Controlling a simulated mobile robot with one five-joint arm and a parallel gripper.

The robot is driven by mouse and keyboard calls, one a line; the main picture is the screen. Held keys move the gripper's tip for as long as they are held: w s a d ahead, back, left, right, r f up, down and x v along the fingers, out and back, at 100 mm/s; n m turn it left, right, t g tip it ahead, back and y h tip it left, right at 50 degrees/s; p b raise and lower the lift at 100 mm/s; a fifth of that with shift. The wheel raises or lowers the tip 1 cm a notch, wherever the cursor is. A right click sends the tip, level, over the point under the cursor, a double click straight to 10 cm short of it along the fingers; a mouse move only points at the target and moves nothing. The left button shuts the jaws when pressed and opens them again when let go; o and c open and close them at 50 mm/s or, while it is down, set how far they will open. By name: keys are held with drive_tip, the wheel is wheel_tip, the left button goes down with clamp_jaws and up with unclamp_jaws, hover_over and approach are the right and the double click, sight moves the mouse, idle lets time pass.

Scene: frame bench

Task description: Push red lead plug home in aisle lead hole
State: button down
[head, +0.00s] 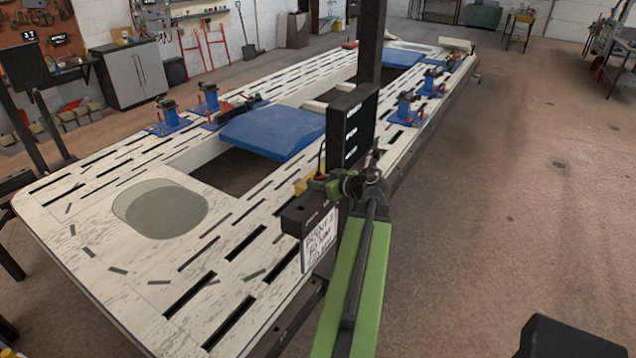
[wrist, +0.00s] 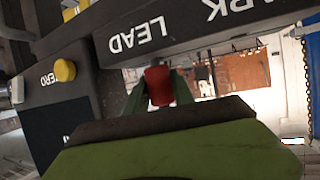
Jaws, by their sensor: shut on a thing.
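The red lead plug (wrist: 158,82) is in the wrist view, held between the two green fingers of my gripper (wrist: 160,92). My gripper is shut on it. The plug's far end is against or just short of the dark panel marked LEAD (wrist: 136,38), whose lettering appears upside down. The lead hole is hidden, so I cannot tell how deep the plug sits. In the head view my gripper (head: 335,187) is at the dark box (head: 308,214) on the post; the plug is too small to make out there.
A dark unit with a yellow knob (wrist: 65,70) and a ZERO label stands close on the left in the wrist view. A dark post (head: 371,45) and a display panel (head: 348,128) rise beside my arm. The long white bench (head: 75,235) lies left; open floor lies right.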

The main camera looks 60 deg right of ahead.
drive_tip(key=shift+f+b, duration=0.45)
drive_tip(key=shift+f, duration=0.05)
drive_tip(key=c, duration=1)
unclamp_jaws()
drive_tip(key=shift+r, duration=0.1)
